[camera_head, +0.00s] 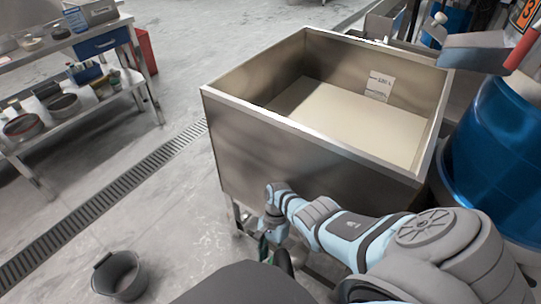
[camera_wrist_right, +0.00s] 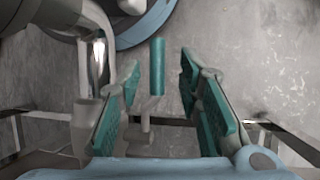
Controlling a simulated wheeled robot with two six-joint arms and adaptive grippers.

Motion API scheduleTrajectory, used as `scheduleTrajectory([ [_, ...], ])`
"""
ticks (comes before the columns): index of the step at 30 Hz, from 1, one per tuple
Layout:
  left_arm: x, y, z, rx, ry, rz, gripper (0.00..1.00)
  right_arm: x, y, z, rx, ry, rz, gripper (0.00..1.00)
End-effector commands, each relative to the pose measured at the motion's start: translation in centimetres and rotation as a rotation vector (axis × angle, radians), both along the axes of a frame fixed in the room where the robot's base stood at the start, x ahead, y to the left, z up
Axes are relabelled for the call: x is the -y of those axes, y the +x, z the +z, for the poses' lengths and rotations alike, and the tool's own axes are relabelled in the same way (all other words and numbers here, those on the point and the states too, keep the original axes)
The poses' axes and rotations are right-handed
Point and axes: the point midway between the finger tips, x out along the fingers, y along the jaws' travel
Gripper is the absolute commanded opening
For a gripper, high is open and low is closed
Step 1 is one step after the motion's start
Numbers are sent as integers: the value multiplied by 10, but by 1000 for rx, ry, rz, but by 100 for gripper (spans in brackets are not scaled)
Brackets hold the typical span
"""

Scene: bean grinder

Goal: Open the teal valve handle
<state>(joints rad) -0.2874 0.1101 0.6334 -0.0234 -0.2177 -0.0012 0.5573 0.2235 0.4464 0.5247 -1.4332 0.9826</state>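The teal valve handle (camera_wrist_right: 157,60) shows in the right wrist view as a short upright bar, with grey valve fittings (camera_wrist_right: 146,132) below it in the picture. My right gripper (camera_wrist_right: 160,88) is open, its teal-padded fingers on either side of the handle's lower end. A gap shows between the handle and each finger. In the head view my right gripper (camera_head: 274,250) is low at the front of the steel bin (camera_head: 290,152). A small dark green part shows there, but I cannot tell whether it is the handle or a finger pad. My left gripper is not in view.
The open steel bin stands on legs and holds pale material. A blue barrel (camera_head: 500,150) stands at the right. A dark bucket (camera_head: 118,276) is on the floor at lower left, and a floor grate (camera_head: 110,195) crosses the left side. A shelf table (camera_head: 75,45) is at upper left.

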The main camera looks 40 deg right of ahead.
Motion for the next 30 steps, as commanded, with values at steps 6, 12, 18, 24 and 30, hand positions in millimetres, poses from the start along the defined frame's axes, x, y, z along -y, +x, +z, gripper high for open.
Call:
scheduleTrajectory([
  [6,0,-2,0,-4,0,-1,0,0,0,21,2,-2,4,32],
  [12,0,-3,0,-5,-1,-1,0,1,1,68,2,-2,2,32],
  [18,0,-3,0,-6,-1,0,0,0,2,97,0,0,0,32],
  [24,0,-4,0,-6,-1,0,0,0,1,98,-1,0,0,32],
  [30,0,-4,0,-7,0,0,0,0,2,98,-1,0,0,32],
])
